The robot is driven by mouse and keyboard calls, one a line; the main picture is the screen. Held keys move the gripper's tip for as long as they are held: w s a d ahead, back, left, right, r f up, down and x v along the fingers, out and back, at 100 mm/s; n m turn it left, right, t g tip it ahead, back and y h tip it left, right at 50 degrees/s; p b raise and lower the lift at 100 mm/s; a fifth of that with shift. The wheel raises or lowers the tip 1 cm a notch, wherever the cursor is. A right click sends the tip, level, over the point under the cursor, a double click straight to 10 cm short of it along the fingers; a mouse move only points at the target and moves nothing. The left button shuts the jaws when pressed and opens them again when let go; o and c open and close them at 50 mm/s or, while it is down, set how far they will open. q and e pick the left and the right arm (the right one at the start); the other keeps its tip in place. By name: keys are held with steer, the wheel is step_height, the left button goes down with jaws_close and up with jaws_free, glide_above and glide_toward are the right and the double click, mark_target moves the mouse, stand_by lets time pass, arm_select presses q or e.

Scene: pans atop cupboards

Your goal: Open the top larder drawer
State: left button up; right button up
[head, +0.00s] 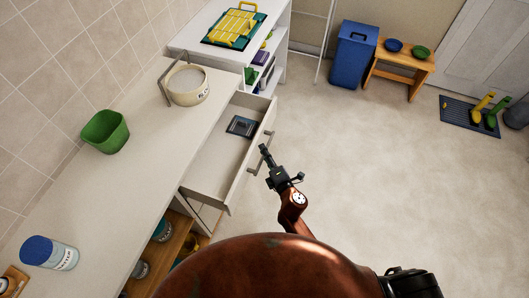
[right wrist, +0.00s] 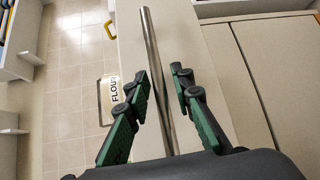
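The top larder drawer (head: 214,165) is pulled out from under the white worktop, its inside showing in the head view. A dark flat packet (head: 242,126) lies in it. Its metal bar handle (head: 253,171) is on the drawer front and also runs up the right wrist view (right wrist: 155,60). My right gripper (head: 266,156) is at the handle, on the room side of the drawer front. In the right wrist view its green-padded fingers (right wrist: 163,92) are apart, one on each side of the bar; contact cannot be told. My left gripper is not in view.
On the worktop (head: 120,170) stand a flour pot (head: 188,88), a green tub (head: 104,131) and a blue-lidded jar (head: 50,253). Open shelves (head: 165,250) are below. A blue bin (head: 350,55) and a wooden stool (head: 402,66) stand far back.

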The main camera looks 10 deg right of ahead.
steer(key=shift+o, duration=0.3)
steer(key=v, duration=1.2)
steer(key=s+d+f+m+g+h, duration=0.1)
steer(key=s+d+f+m+g, duration=0.15)
steer(key=f, duration=0.75)
steer(key=s+d+f+m+g+h, duration=0.1)
steer(key=d+f+m, duration=0.2)
steer(key=f, duration=0.7)
steer(key=s+d+f+m+g+h, duration=0.1)
steer(key=s+d+f+m+g, duration=0.2)
steer(key=s+f, duration=0.5)
steer(key=s+d+f+m+g+h, duration=0.1)
steer(key=s+d+f+m+g, duration=0.25)
steer(key=f, duration=0.85)
steer(key=s+d+f+m+g, duration=0.1)
steer(key=s+d+f+m, duration=0.2)
steer(key=s, duration=0.8)
steer(key=s+d+f+m+g, duration=0.2)
steer(key=s+f, duration=0.5)
steer(key=s, duration=0.5)
steer(key=s+d+f+m+g, duration=0.2)
steer(key=s+d+f+m, duration=0.2)
steer(key=s, duration=0.8)
step_height(320, 180, down, 2)
steer(key=shift+d+f, duration=0.1)
steer(key=shift+d, duration=0.2)
